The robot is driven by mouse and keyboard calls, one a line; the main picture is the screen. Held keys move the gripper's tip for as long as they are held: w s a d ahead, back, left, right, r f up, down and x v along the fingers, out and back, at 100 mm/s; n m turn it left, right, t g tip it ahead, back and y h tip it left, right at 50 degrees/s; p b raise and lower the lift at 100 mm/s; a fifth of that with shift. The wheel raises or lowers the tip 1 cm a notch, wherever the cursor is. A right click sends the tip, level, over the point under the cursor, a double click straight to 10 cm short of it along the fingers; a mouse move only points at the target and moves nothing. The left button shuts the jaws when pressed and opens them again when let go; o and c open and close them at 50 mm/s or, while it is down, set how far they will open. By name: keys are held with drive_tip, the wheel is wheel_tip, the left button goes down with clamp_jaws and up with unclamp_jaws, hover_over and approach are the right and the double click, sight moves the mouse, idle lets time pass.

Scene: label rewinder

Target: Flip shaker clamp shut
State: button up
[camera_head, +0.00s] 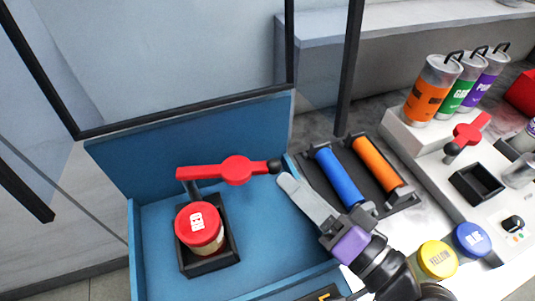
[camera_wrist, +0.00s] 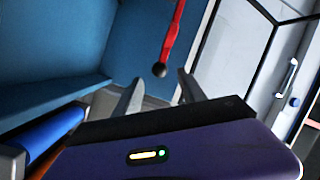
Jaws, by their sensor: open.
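The shaker clamp is a red lever (camera_head: 237,170) in the blue shaker box, just behind a can with a red lid (camera_head: 199,229). Its left end joins a dark upright post, and a black knob (camera_head: 275,166) tips its right end. In the wrist view the lever (camera_wrist: 174,32) points down toward me, with its knob (camera_wrist: 159,70) just beyond my fingertips. My gripper (camera_head: 286,182) is open and empty, beside the knob at the box's right edge. The wrist view shows the two fingers (camera_wrist: 158,88) spread on either side of the knob's line. Whether a finger touches it is unclear.
The can sits in a black holder (camera_head: 208,263) inside the blue box (camera_head: 160,240). A tray with a blue roller (camera_head: 338,178) and an orange roller (camera_head: 377,165) lies right of my gripper. Another red lever (camera_head: 468,133), labelled cans and yellow and blue lids stand farther right.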

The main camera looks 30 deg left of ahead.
sight(274, 166)
drive_tip(key=p+x, duration=0.1)
drive_tip(key=x, duration=0.5)
drive_tip(key=shift+w+a+p, duration=0.15)
drive_tip(key=shift+a+p, duration=0.15)
drive_tip(key=shift+a, duration=0.05)
clamp_jaws()
idle(1.1)
